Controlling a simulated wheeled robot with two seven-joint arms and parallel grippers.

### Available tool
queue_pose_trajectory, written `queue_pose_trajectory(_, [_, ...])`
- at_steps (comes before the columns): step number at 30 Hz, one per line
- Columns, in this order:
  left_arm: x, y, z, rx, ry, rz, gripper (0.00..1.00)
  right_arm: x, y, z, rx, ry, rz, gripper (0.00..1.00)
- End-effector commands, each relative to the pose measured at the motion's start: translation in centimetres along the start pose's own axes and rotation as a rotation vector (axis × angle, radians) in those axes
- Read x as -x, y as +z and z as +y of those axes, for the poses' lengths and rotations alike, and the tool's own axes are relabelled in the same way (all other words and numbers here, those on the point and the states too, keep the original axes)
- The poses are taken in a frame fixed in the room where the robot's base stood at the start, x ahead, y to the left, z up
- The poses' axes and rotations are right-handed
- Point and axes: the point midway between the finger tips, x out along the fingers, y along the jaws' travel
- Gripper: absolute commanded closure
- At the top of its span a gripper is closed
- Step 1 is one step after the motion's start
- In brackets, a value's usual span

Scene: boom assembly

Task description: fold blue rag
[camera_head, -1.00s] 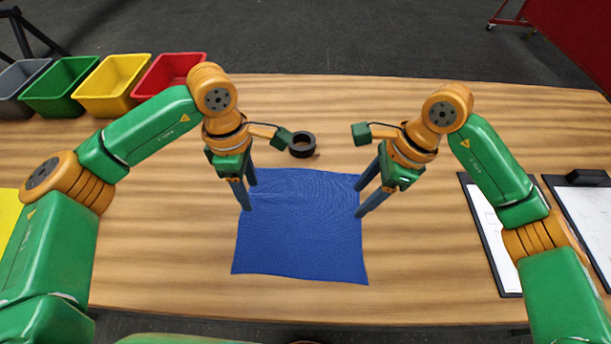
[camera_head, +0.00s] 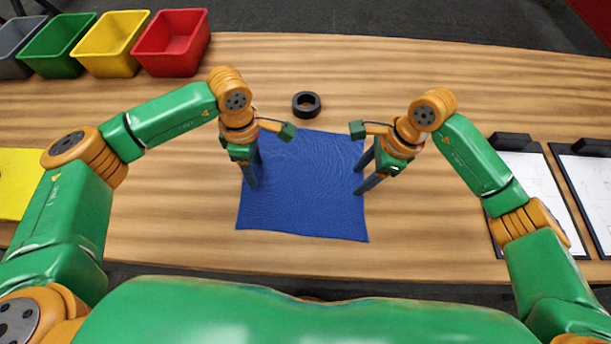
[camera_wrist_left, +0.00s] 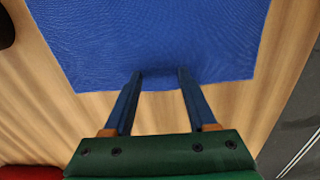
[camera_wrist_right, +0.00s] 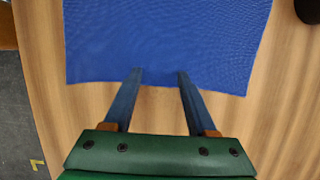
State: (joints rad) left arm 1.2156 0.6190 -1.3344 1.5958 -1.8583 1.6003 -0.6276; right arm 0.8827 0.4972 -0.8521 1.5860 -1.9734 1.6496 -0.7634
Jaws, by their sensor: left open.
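The blue rag (camera_head: 303,195) lies spread flat on the wooden table as a rough square. My left gripper (camera_head: 254,178) is open at the rag's left edge. In the left wrist view its fingertips (camera_wrist_left: 160,74) are apart and overlap the near border of the rag (camera_wrist_left: 150,35). My right gripper (camera_head: 360,180) is open at the rag's right edge. In the right wrist view its fingertips (camera_wrist_right: 160,72) are apart over the border of the rag (camera_wrist_right: 165,35). I cannot tell whether the fingertips touch the cloth.
A black tape roll (camera_head: 306,104) lies just behind the rag. Red (camera_head: 171,45), yellow (camera_head: 110,45), green (camera_head: 57,47) and grey bins stand at the back left. Clipboards (camera_head: 530,185) lie at the right. The table in front of the rag is clear.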

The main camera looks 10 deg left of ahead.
Motion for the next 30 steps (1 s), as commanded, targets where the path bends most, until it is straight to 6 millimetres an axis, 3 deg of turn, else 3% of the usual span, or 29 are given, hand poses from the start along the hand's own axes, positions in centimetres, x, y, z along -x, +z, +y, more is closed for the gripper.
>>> queue_pose_trajectory(1, [-0.10,-0.01,-0.03,0.000,-0.001,0.000,0.48,-0.06,-0.03,0.02,0.000,0.001,0.000,0.48])
queue_pose_trajectory(13, [-0.11,-0.03,-0.05,0.000,-0.002,0.001,1.00,-0.06,-0.04,0.03,-0.001,0.001,0.001,1.00])
queue_pose_trajectory(26, [-0.11,-0.04,-0.08,0.000,-0.003,0.001,1.00,-0.05,-0.05,0.04,-0.001,0.002,0.001,1.00])
queue_pose_trajectory(30, [0.83,-0.04,-0.08,0.000,-0.003,0.001,1.00,0.84,0.23,0.04,-0.001,0.002,0.001,1.00])
